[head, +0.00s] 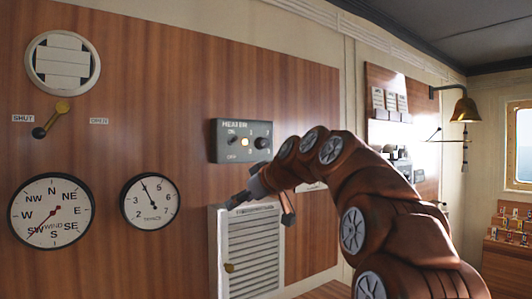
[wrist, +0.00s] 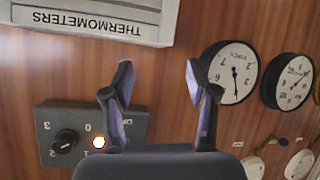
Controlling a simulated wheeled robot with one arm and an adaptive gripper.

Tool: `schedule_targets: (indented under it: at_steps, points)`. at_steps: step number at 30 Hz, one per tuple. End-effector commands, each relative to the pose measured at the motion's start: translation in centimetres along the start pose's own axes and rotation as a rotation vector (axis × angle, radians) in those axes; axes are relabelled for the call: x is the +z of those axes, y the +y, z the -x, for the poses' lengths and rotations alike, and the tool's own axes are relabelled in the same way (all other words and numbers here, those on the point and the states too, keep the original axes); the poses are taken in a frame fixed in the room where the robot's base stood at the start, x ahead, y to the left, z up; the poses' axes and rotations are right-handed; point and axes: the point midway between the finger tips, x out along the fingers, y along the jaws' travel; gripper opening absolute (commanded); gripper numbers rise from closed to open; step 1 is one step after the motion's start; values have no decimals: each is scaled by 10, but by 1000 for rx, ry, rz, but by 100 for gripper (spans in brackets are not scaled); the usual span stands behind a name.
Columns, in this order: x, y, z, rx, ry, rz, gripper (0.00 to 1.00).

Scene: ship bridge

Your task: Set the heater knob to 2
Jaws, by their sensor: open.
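The grey heater panel (head: 220,141) is on the wood wall, with a lit lamp (head: 245,142) and a dark round knob (head: 262,142) at its right. In the wrist view the panel (wrist: 120,125) appears upside down, with the black knob (wrist: 65,141) near the 2 and 3 marks and the lamp (wrist: 99,142) glowing. The knob's exact setting is too small to tell. My gripper (wrist: 159,77) is open and empty, its fingers apart before bare wood and overlapping the panel's edge in the wrist view. In the head view my gripper (head: 260,207) is below the panel, clear of the knob.
A white louvred box (head: 254,255) hangs below the panel; its THERMOMETERS label (wrist: 90,21) shows in the wrist view. Round gauges (head: 150,202) and a shut/open lever (head: 52,120) are left. A brass bell (head: 465,108) hangs at the right.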

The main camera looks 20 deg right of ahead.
Motion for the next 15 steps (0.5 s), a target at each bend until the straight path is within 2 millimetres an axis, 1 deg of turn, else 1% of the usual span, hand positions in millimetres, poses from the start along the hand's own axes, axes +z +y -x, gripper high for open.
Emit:
schedule_targets:
  at_steps: [1, 2, 3, 6, 8, 9, 12, 15]
  points:
    - [-7, 16, 1, 27, 41, 27, 58]
    - [-12, 25, 2, 40, 63, 46, 58]
    - [-21, 36, 6, 62, 95, 73, 58]
    - [-38, 63, 17, 118, 167, 139, 58]
    - [-46, 78, 24, 152, 206, 179, 58]
    - [-53, 87, 31, 179, 235, 209, 58]
    - [-64, 110, 46, 242, 291, 278, 58]
    - [-73, 125, 61, 298, 337, 339, 58]
